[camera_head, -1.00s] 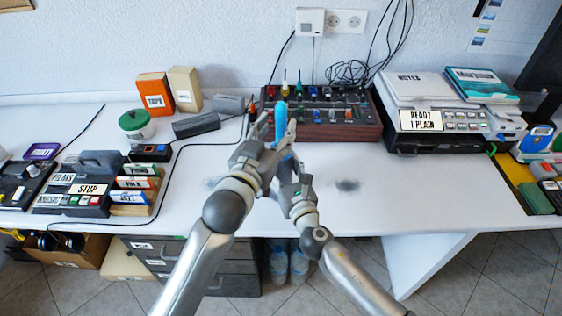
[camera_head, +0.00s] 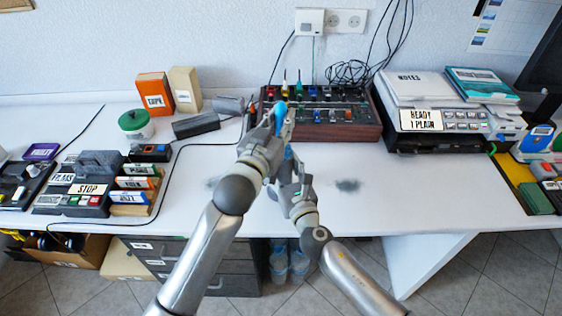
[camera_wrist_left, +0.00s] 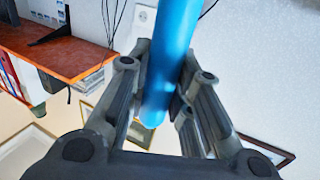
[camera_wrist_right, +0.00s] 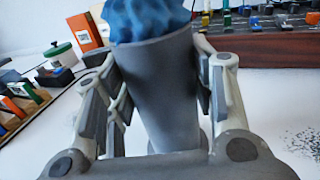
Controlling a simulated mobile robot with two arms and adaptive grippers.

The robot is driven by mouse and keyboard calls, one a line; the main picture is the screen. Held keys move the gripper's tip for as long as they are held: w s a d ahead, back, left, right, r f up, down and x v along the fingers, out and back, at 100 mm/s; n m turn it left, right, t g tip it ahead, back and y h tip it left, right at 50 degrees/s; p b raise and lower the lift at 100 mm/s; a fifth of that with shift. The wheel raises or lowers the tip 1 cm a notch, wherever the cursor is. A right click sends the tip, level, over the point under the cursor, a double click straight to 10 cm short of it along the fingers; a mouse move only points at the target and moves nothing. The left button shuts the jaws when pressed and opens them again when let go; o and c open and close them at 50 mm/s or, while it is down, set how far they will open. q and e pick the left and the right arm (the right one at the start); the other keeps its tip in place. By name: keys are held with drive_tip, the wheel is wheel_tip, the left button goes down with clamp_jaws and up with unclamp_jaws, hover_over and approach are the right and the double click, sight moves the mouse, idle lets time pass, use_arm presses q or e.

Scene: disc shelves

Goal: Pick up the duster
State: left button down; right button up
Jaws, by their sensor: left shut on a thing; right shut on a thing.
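My left gripper (camera_head: 274,120) is shut on a smooth blue rod (camera_wrist_left: 172,50), which looks like the duster's handle. The rod's blue end (camera_head: 281,109) shows at the fingertips in the head view. My right gripper (camera_head: 290,165) is lower and close by, shut around a grey tapered holder (camera_wrist_right: 160,95). A crumpled blue mass (camera_wrist_right: 150,18), which looks like the duster's head, fills the holder's open top in the right wrist view. How deep it sits is hidden.
A mixer with a wooden side (camera_head: 330,132) stands just behind the grippers. A dark grey block (camera_head: 196,125) and a green-lidded jar (camera_head: 136,125) are to the left.

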use_arm(q)
wheel_tip(320, 180, up, 18)
idle(0.6)
use_arm(e)
drive_tip(key=o, duration=1.1)
